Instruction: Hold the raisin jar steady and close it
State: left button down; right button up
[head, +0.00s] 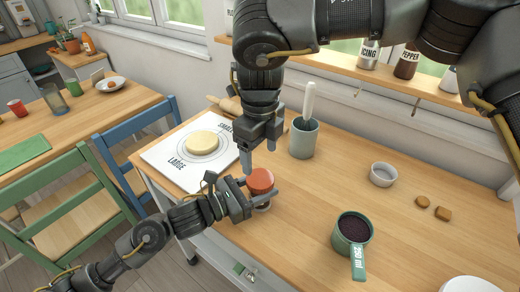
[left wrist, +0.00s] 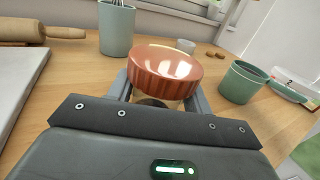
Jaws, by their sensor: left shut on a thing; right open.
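The raisin jar (head: 262,206) stands on the wooden worktop, mostly hidden by its lid and my left gripper. Its red-brown lid (head: 260,180) sits on top; in the left wrist view the ribbed lid (left wrist: 165,70) looks roughly level. I cannot tell whether it is screwed down. My left gripper (head: 264,197) is shut on the jar, its fingers on either side below the lid. My right gripper (head: 259,160) points down, open and empty, just above and behind the lid, apart from it. It does not show in the left wrist view.
A white board (head: 170,160) with a pale round of dough (head: 202,143) lies left. A grey-green pot (head: 304,140) with a utensil stands behind. A small bowl (head: 383,174), brown pieces (head: 432,206) and a green measuring cup (head: 352,236) are right. Worktop between jar and cup is clear.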

aim_at(259, 179)
jog(key=shift+f, duration=3.9)
jog(key=shift+c, duration=0.4)
jog(key=c, duration=0.7)
jog(key=m, duration=0.4)
jog(key=shift+s+m, duration=0.1)
jog(key=shift+m, duration=0.3)
jog(key=m, duration=0.4)
jog(key=o, duration=1.1)
jog(key=shift+a+r, duration=0.1)
